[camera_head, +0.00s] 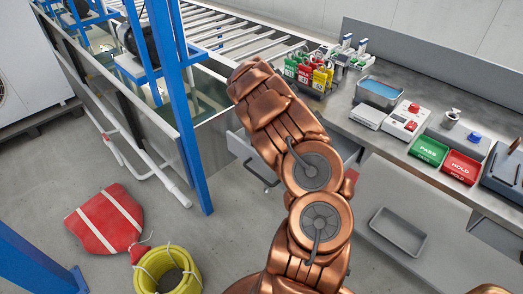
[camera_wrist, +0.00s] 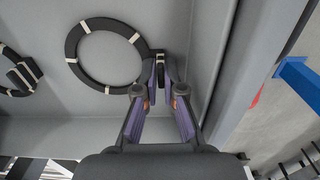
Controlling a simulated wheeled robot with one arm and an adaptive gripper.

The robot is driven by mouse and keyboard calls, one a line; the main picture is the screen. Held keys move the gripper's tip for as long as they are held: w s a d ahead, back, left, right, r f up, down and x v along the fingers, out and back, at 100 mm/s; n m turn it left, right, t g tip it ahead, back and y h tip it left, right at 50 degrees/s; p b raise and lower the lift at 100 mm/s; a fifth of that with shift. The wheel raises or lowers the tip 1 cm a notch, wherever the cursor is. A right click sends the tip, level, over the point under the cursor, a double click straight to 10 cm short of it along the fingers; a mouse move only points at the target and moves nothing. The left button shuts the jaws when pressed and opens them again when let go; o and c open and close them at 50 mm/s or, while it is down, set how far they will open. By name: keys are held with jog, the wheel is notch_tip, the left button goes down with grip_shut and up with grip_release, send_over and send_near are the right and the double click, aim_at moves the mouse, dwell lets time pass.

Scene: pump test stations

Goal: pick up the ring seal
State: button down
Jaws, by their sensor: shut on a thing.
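In the wrist view my gripper (camera_wrist: 160,78) reaches into a grey, walled space like a drawer. Its two fingers are shut on a small dark piece with a pale band, which looks like part of a ring seal. A large black ring seal (camera_wrist: 78,66) with several pale bands lies flat just left of the fingertips. I cannot tell whether the held piece belongs to this ring or is a separate one seen on edge. More black banded rings (camera_wrist: 18,76) lie at the left edge. In the head view my gripper and the seals are hidden behind my arm.
A grey drawer (camera_head: 246,149) stands open beside my arm, below the steel bench. On the bench are padlocks (camera_head: 306,72), a blue-filled tray (camera_head: 379,90), and green PASS (camera_head: 429,150) and red HOLD (camera_head: 461,166) trays. A blue post (camera_head: 181,100) stands left; yellow hose (camera_head: 168,270) lies on the floor.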

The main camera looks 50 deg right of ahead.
jog(key=shift+r, duration=0.15)
notch_tip(320, 180, up, 9)
jog(key=shift+r+b, duration=0.2)
jog(key=shift+b, duration=0.5)
notch_tip(320, 180, up, 9)
jog(key=p, duration=0.2)
jog(key=shift+r, duration=0.15)
dwell(1.1)
